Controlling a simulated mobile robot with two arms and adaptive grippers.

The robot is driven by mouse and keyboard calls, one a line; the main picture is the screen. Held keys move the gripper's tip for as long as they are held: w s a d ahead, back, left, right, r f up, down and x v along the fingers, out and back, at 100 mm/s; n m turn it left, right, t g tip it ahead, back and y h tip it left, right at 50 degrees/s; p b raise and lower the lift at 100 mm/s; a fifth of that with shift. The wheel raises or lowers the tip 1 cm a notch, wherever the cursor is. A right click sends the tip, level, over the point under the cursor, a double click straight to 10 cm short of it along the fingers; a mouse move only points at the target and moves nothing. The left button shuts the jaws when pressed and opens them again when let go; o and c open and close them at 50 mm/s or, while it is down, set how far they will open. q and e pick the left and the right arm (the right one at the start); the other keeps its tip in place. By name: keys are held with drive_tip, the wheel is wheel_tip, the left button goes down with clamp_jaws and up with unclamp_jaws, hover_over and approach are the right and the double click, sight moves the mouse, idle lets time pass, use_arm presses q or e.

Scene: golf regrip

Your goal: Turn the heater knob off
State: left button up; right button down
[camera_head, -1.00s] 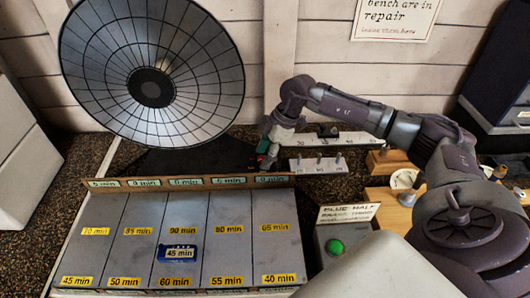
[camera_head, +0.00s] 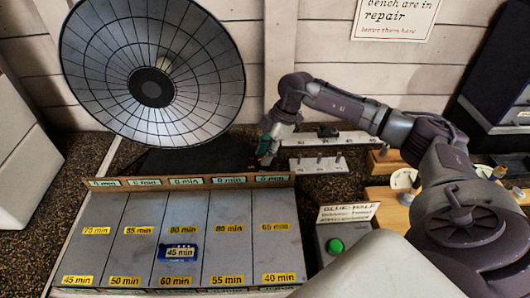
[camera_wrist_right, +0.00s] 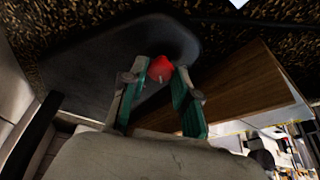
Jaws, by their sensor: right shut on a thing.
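The heater has a large round dish (camera_head: 205,60) with a dark centre and stands at the back left on a dark base (camera_head: 190,158). Its red knob (camera_wrist_right: 160,68) shows in the right wrist view, at the edge of the dark base. My right gripper (camera_head: 264,158) is at the right end of the base. In the right wrist view its green-padded fingers (camera_wrist_right: 165,82) are shut on the red knob, one on each side. The pointer position of the knob is too small to read. My left gripper is not in view.
A grey board with yellow minute labels (camera_head: 145,230) fills the front left, with a blue 45 min timer (camera_head: 180,252) on it. A box with a green button (camera_head: 335,246) stands right of it. White peg racks (camera_head: 318,165) stand behind, right of my gripper.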

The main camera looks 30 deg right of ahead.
drive_tip(key=n+g, duration=0.1)
drive_tip(key=n, duration=0.1)
drive_tip(key=n+g, duration=0.1)
drive_tip(key=n, duration=0.2)
drive_tip(key=shift+w, duration=0.2)
drive_tip(key=shift+w+n+g+h+b, duration=0.2)
drive_tip(key=shift+n+g, duration=0.25)
drive_tip(key=shift+n, duration=0.75)
drive_tip(key=shift+s+n+g+h+b, duration=0.1)
drive_tip(key=shift+n+g+b, duration=0.25)
drive_tip(key=shift+n, duration=0.85)
drive_tip(key=c, duration=0.9)
unclamp_jaws()
drive_tip(key=shift+o, duration=0.2)
drive_tip(key=v, duration=1.2)
drive_tip(key=shift+a, duration=0.15)
